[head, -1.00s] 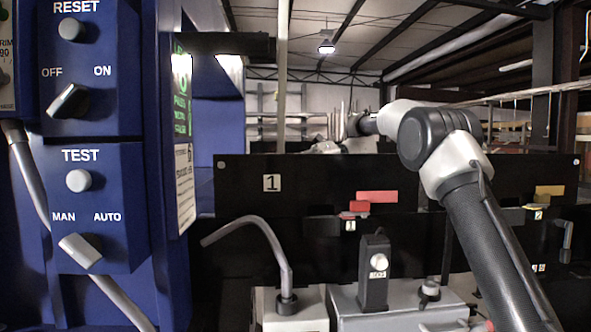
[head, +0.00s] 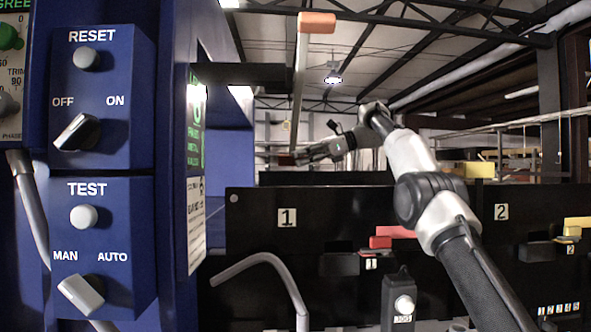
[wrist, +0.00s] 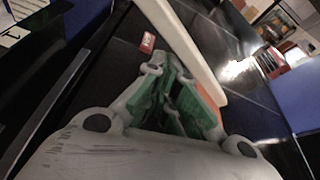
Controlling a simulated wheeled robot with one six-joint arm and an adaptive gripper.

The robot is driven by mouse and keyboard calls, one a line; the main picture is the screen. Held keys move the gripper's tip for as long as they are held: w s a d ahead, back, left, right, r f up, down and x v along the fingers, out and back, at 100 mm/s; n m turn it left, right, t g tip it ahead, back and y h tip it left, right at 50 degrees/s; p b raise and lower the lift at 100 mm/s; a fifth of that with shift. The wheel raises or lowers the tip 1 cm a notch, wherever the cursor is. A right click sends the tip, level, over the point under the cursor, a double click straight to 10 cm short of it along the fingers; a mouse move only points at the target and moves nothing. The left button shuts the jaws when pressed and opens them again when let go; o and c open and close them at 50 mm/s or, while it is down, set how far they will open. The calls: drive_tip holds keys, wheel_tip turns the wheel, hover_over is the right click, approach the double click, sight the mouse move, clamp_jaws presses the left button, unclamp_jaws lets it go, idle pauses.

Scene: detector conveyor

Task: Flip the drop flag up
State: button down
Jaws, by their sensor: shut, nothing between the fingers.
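A pale bar with an orange top block (head: 317,23), which I take as the drop flag, stands nearly upright behind the black panel in the head view. My gripper (head: 298,157) is shut and empty, close to the bar's lower part. In the wrist view my gripper (wrist: 170,78) has its green-padded fingers together, and the pale bar (wrist: 183,40) runs slantwise just right of them. An orange part (wrist: 214,117) shows partly behind the right finger. I cannot tell whether finger and bar touch.
A blue control cabinet (head: 142,75) with knobs stands close on the left. A black panel (head: 240,235) marked 1 and 2 crosses the front, with red and yellow tabs. A bent grey rod (head: 265,262) rises before it. Open space lies above the panel.

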drive_tip(key=shift+w+r+n+t, duration=0.45)
drive_tip(key=shift+r+n, duration=0.15)
drive_tip(key=shift+r, duration=0.2)
